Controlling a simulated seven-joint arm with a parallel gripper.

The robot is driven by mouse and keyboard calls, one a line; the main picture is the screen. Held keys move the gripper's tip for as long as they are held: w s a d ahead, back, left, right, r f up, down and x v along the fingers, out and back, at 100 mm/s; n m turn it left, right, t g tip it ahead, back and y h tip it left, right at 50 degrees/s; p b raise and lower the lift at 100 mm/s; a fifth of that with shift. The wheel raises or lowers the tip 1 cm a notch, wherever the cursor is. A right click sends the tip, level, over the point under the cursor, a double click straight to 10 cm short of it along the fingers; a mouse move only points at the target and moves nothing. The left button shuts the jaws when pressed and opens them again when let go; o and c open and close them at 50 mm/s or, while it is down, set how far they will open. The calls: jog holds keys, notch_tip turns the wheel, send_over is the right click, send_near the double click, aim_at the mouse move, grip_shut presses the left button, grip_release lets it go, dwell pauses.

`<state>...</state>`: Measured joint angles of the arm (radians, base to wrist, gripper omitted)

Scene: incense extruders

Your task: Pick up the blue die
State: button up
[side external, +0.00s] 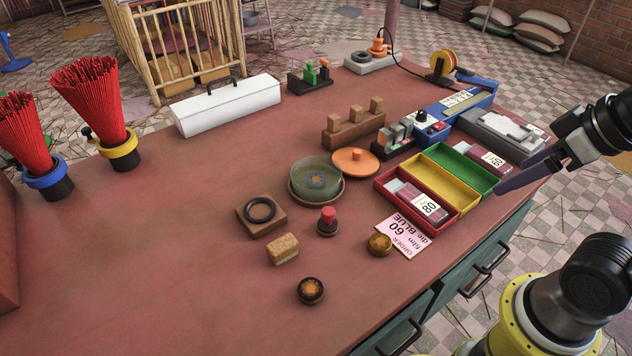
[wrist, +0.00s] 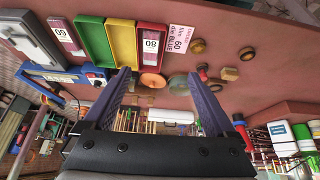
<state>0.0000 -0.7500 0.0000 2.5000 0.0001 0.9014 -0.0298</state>
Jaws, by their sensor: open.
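I cannot single out a blue die for certain. A small disc with blue and orange on it (side external: 316,181) shows through the green glass dish (side external: 300,190) in the middle of the table. Two round brown pieces with amber tops (side external: 310,288) (side external: 380,243) and a red-topped piece (side external: 327,220) stand in front of the dish. A pink order card (side external: 404,233) reads film 60, die BLUE, and also shows in the wrist view (wrist: 180,38). My gripper (side external: 503,189) is open and empty at the table's right edge, beside the trays. Its two fingers are spread in the wrist view (wrist: 158,74).
A blue machine (side external: 425,128) stands behind. An orange lid (side external: 355,162) lies near the dish. The table's left front is clear.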

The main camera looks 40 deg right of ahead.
jog(key=w+r+n, duration=0.8)
jog(key=r, duration=0.1)
jog(key=n+g, duration=0.6)
jog(key=n, duration=0.4)
send_over(316, 179)
notch_tip(316, 179, down, 17)
notch_tip(316, 179, down, 7)
jog(key=shift+s+f, duration=0.1)
jog(key=shift+s, duration=0.05)
jog(key=shift+f, duration=2.95)
